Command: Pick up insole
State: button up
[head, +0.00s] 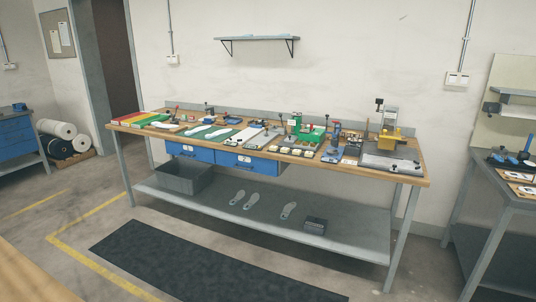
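Two pale, insole-shaped pieces lie on the left half of the long workbench: a left one (197,130) and a right one (219,133), both on green mats. Three grey sole-shaped pieces lie flat on the bench's lower shelf: one (237,197) and another (251,200) side by side, and a third (288,210) further right. I cannot tell which of these is the task's insole. The pieces are small in the picture and their details are unclear. My gripper is not in view.
The workbench (410,180) is crowded with small tools, blocks and a yellow device (391,134). A grey bin (185,179) and small box (316,225) stand on the lower shelf. A dark floor mat (200,265) lies in front, clear. Another bench (510,190) is at right.

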aim_at(219, 132)
jog(key=i+u, duration=0.25)
jog(key=i, duration=0.3)
jog(key=i+l+u, duration=0.2)
jog(key=i, duration=0.3)
jog(key=i+l+u, duration=0.1)
jog(key=i+u, duration=0.15)
jog(key=i, duration=0.3)
jog(key=i+l+u, duration=0.2)
jog(key=i, duration=0.3)
jog(key=i+l+u, duration=0.25)
jog(key=i+l, duration=0.15)
jog(key=i+j, duration=0.1)
jog(key=i, duration=0.4)
jog(key=i+j, duration=0.15)
jog(key=i, duration=0.3)
jog(key=i+j, duration=0.1)
jog(key=i, duration=0.4)
jog(key=i+z, duration=0.45)
jog(key=i+j+z, duration=0.1)
jog(key=z, duration=0.4)
jog(key=i+j+z, duration=0.3)
jog(key=z, duration=0.15)
jog(key=i+j+z, duration=0.3)
jog(key=z, duration=0.2)
